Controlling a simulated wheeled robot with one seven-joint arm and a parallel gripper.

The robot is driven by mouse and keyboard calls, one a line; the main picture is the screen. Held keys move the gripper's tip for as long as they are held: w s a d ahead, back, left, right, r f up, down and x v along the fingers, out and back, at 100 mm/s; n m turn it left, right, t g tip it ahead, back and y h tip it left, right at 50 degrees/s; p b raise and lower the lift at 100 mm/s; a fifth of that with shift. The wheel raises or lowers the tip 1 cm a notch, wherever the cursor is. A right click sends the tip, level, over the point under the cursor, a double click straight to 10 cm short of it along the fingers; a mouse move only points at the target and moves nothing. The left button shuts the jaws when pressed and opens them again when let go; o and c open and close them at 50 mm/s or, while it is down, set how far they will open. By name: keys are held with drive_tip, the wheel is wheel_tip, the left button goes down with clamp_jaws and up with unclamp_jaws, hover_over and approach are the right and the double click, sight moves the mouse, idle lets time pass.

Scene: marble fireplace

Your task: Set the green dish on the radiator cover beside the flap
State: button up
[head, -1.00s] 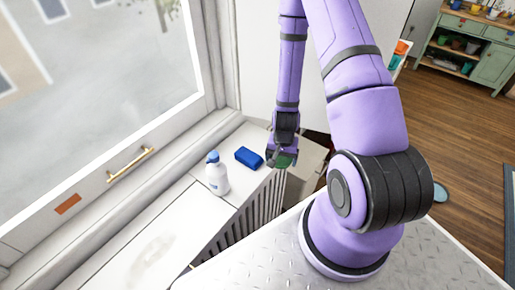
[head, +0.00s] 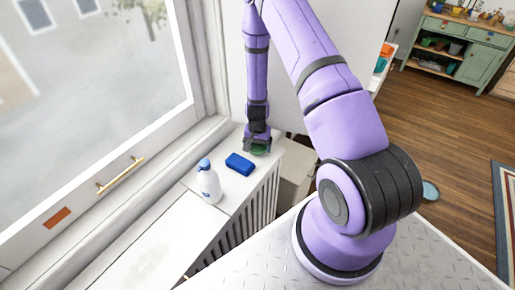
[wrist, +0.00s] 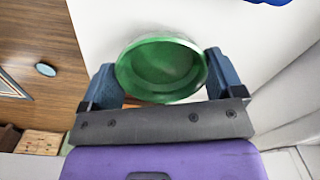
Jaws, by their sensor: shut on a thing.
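My gripper (head: 257,143) is shut on the green dish (head: 259,150), a small round bowl. In the wrist view the dish (wrist: 162,68) sits between the two blue-grey fingers, its open side facing the camera. In the head view the gripper partly hides it. The dish is at the far end of the white radiator cover (head: 232,190), just beyond a blue block. I cannot tell whether it touches the top. A separate white panel (head: 150,228) lies nearer along the cover; I cannot tell whether it is the flap.
A window with a brass handle (head: 120,175) runs along the left. A cardboard-coloured box (head: 294,166) stands right of the cover.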

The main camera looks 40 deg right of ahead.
drive_tip(key=shift+f, duration=0.6)
drive_tip(key=o, duration=0.8)
drive_tip(key=shift+f, duration=0.1)
